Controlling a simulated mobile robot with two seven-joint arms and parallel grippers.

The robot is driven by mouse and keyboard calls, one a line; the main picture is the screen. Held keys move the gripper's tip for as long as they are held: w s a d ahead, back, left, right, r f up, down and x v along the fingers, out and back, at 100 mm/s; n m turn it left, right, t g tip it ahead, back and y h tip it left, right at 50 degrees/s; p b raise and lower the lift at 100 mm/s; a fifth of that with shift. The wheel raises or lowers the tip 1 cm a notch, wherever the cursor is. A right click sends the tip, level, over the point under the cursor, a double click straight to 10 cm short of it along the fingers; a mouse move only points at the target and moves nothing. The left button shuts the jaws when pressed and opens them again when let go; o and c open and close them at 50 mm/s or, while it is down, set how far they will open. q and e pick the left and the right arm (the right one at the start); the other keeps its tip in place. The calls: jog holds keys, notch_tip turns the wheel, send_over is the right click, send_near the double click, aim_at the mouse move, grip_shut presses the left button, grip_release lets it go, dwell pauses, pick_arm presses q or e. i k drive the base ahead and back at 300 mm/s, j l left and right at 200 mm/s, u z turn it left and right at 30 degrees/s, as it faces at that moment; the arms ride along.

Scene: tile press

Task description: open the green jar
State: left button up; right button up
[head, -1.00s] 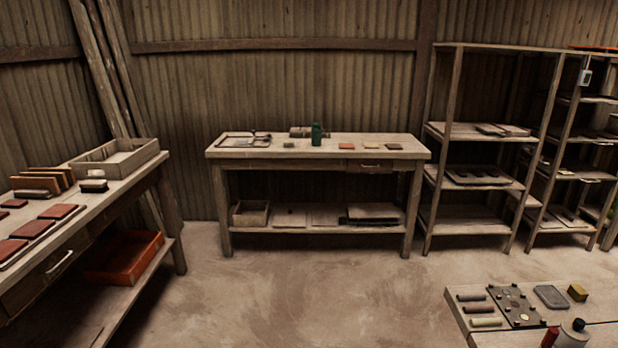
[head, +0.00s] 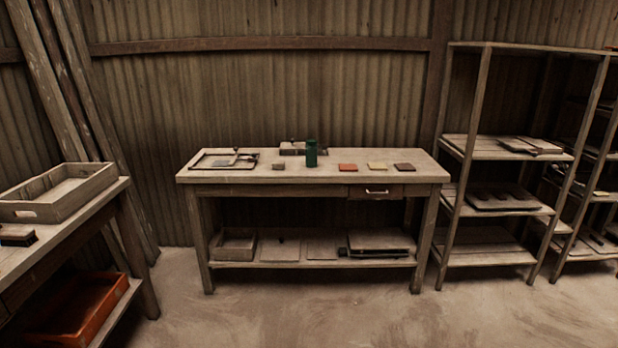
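The green jar (head: 311,153) stands upright on the wooden workbench (head: 230,179) against the back wall, near the middle of its top. It is tall and dark green; its upper part looks like a lid, but it is too small to tell how the lid sits. Neither of my grippers shows in the head view, and nothing touches the jar from my side.
A side table with a wooden tray (head: 60,207) stands at left, shelves (head: 505,205) at right. The floor (head: 300,305) ahead is clear.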

aim_at(311, 151)
jog(key=i+u, duration=0.1)
jog(key=i, duration=1.1)
jog(key=i+j+z, duration=0.1)
jog(key=i, duration=0.4)
jog(key=i+j+z, duration=0.15)
jog(key=i, duration=0.4)
